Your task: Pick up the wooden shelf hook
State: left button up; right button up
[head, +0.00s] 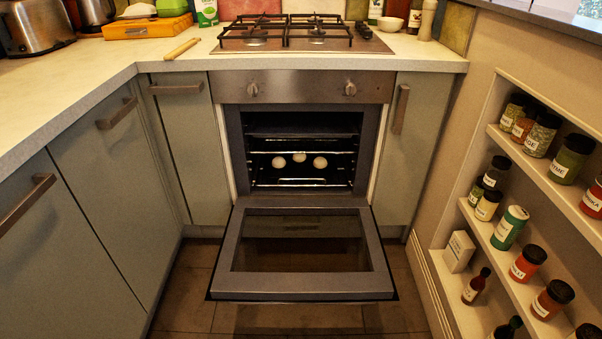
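A pale wooden stick (181,49), which looks like the wooden shelf hook, lies flat on the countertop left of the hob. It lies at a slant, its right end pointing away from me. Any notch on it is too small to make out. Neither of my grippers is in view.
The oven door (303,283) is folded down and open, sticking out low in front. Several pale round items sit on a rack (300,182) inside. A hob (295,35), an orange wooden box (147,27) and a toaster (35,25) border the stick. Spice shelves (545,170) line the right wall.

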aim_at(172, 55)
jog(key=i+j+u, duration=0.25)
jog(key=i, duration=0.35)
jog(key=i+u, duration=0.3)
jog(key=i, duration=0.25)
